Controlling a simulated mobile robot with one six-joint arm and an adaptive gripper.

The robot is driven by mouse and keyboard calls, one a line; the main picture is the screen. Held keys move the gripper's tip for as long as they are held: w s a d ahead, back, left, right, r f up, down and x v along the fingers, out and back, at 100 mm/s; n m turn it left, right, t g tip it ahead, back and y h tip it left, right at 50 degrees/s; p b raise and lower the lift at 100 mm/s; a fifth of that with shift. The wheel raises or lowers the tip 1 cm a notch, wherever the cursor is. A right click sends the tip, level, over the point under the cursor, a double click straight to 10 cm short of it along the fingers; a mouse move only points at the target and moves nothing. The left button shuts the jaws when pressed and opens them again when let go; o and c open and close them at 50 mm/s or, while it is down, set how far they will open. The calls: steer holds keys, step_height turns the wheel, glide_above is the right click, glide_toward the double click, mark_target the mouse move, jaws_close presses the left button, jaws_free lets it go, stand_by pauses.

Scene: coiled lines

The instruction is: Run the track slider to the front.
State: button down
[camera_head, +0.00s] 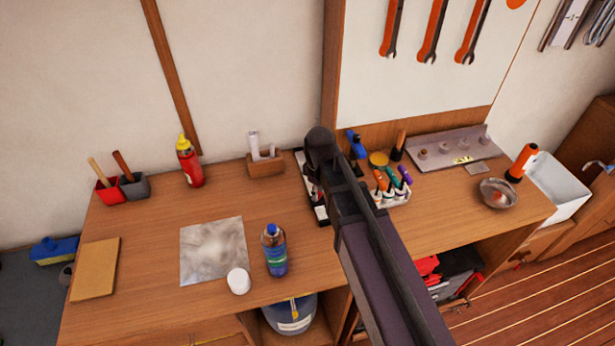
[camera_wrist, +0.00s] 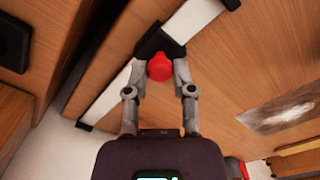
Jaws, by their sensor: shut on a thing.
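The track is a pale strip with black ends. It runs diagonally through the wrist view (camera_wrist: 110,98) and shows in the head view (camera_head: 321,213) on the bench, partly behind my arm. The slider is a black block (camera_wrist: 153,43) with a round red knob (camera_wrist: 159,69), around the middle of the visible strip in the wrist view. My gripper (camera_wrist: 160,76) is shut on the red knob, one finger on each side. In the head view my arm largely hides the slider and the fingers.
A blue bottle (camera_head: 274,252) and white round object (camera_head: 238,281) stand left of the track's near end. A wooden block holder (camera_head: 265,166) stands left of its far end. A rack of coloured-handled tools (camera_head: 393,190) is close on the right. Bare bench lies before the track.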

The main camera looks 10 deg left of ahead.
steer(key=s, duration=0.1)
steer(key=s+d, duration=0.1)
steer(key=s, duration=0.1)
steer(key=shift+s+d, duration=0.35)
steer(key=shift+s, duration=0.05)
steer(key=shift+c, duration=2.3)
jaws_free()
steer(key=shift+w, duration=0.1)
